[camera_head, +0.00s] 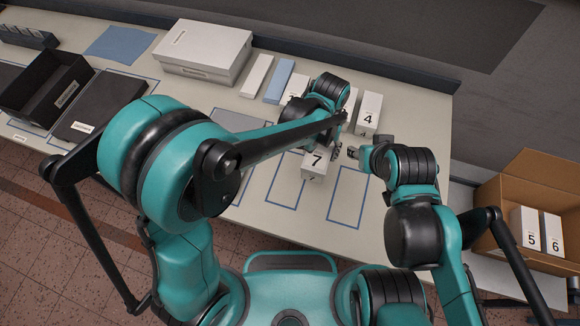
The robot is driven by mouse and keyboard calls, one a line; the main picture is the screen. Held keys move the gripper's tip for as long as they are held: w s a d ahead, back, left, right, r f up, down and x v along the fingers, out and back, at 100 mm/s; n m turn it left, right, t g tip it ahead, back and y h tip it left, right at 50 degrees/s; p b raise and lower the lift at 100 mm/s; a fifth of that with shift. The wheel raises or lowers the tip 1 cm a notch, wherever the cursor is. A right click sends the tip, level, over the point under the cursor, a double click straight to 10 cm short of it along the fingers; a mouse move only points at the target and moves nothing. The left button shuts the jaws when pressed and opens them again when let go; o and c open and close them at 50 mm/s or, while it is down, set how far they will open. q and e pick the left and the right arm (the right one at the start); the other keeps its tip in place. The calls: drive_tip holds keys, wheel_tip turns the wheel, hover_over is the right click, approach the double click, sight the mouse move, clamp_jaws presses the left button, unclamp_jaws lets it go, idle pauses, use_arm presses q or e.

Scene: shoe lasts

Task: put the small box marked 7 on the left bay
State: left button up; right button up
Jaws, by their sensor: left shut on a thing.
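The small white box marked 7 (315,166) is near the middle of the table, with its numbered face toward me. My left gripper (336,142) is shut on it from above and behind; the arm hides part of the grip. Whether the box touches the table I cannot tell. Blue outlined bays lie on the table: one around the middle (285,191) and one to its right (346,198). Which is the left bay is not marked legibly. My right gripper (362,153) is just right of the box, apart from it; its finger opening is unclear.
A white box marked 4 (369,108) stands behind with other white boxes. A cardboard carton (500,190) at right holds boxes 5 (527,230) and 6 (552,232). A black tray (38,88) and a white lidded box (203,48) stand at left and back.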

use_arm(q)
drive_tip(key=a+f, duration=0.1)
drive_tip(key=a, duration=0.2)
drive_tip(key=s+a+f+b, duration=0.1)
drive_tip(key=a+f, duration=0.1)
drive_tip(key=s+a+f, duration=0.1)
drive_tip(key=a+f, duration=0.1)
drive_tip(key=a, duration=0.1)
drive_tip(key=shift+s+a+f+b, duration=0.1)
drive_tip(key=shift+a+f+b, duration=0.05)
drive_tip(key=shift+a+b, duration=0.15)
drive_tip(key=shift+f+b, duration=0.7)
drive_tip(key=shift+f, duration=1.3)
drive_tip(key=shift+f, duration=0.1)
drive_tip(key=o, duration=1.3)
